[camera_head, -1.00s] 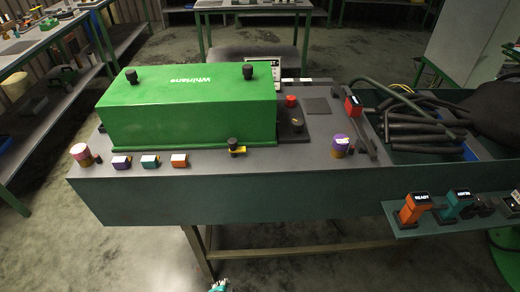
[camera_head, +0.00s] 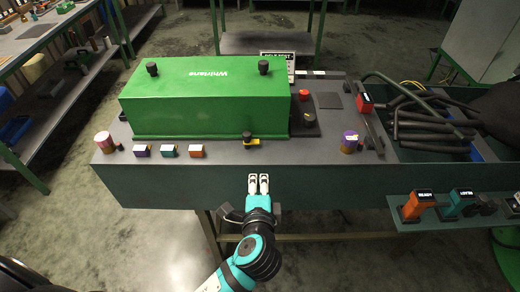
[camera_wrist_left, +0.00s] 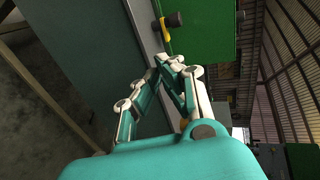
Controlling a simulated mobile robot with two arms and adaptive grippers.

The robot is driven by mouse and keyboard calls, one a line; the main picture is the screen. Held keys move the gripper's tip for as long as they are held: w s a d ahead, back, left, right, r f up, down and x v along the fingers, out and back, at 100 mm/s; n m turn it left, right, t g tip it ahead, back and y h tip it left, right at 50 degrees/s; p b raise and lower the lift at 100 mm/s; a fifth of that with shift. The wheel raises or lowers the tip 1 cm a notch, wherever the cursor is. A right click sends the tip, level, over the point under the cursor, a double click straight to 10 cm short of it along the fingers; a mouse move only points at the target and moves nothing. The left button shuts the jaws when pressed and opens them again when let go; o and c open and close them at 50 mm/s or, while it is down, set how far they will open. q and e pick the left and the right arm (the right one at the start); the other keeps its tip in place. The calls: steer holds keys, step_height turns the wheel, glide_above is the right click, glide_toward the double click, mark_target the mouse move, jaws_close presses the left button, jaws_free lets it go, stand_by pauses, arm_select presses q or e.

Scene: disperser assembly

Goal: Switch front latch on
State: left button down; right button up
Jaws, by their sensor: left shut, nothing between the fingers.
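The front latch (camera_head: 249,141) is a black knob with a yellow lever, at the front foot of the green Whirlane cover (camera_head: 205,100). The latch also shows in the left wrist view (camera_wrist_left: 166,28), near the top, beyond the fingers. My left gripper (camera_head: 259,178) is shut and empty. It is in front of the table's front face, just below the latch in the head view and apart from it. In the left wrist view my left gripper's fingertips (camera_wrist_left: 168,64) come together. My right gripper is not in view.
Purple (camera_head: 141,151), teal (camera_head: 168,151) and orange (camera_head: 196,151) blocks sit along the front edge, left of the latch. A purple-topped cylinder (camera_head: 349,141) stands to the right. Dark rods (camera_head: 425,130) lie in a bin at the right. The tabletop between latch and cylinder is clear.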

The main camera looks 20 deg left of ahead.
mark_target(258, 157)
arm_select(q)
steer(key=shift+w, duration=0.15)
steer(key=p+x, duration=0.1)
steer(key=x, duration=0.3)
steer(key=p+x, duration=0.1)
steer(key=x, duration=0.4)
steer(key=r+p+x, duration=0.1)
steer(key=x, duration=0.3)
steer(key=shift+w+a+f, duration=0.15)
steer(key=shift+w+a, duration=0.05)
steer(key=shift+w, duration=0.25)
steer(key=shift+a, duration=0.1)
